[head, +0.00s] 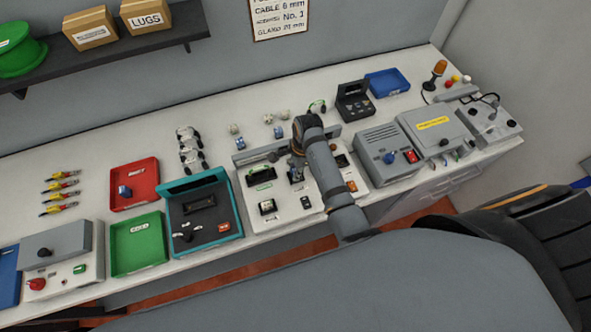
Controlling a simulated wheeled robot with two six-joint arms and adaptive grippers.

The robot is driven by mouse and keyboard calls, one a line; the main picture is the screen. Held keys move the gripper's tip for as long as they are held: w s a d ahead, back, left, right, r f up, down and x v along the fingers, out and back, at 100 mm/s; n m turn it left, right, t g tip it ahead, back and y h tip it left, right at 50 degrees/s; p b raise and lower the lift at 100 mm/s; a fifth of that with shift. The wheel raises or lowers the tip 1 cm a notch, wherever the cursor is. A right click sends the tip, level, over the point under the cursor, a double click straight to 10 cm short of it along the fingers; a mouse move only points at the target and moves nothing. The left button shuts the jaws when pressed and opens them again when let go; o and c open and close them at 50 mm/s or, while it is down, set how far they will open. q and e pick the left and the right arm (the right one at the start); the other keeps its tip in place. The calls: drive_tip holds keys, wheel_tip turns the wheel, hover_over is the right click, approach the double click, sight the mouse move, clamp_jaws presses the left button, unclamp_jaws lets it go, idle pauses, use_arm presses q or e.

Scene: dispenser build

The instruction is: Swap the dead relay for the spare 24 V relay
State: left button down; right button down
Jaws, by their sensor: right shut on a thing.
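My right gripper (297,165) points down over the white dispenser panel (285,213), just in front of its grey back rail. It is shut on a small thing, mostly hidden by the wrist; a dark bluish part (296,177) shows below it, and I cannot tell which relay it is. A blue relay-like block (124,190) lies in the red tray (140,171). Small blue-and-white blocks (279,132) stand behind the panel. My left gripper is not in view.
A green tray (120,258) and a teal tester (232,240) stand left of the panel. Grey boxes (385,150) stand close on its right. Bare bench shows between the connectors and the red tray.

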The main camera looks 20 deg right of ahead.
drive_tip(key=shift+s+f, duration=0.15)
drive_tip(key=shift+f, duration=0.05)
drive_tip(key=c, duration=1.2)
unclamp_jaws()
drive_tip(key=shift+o, duration=0.5)
drive_tip(key=o, duration=0.4)
drive_tip(key=shift+r, duration=0.1)
drive_tip(key=shift+r, duration=3.5)
drive_tip(key=shift+f, duration=0.1)
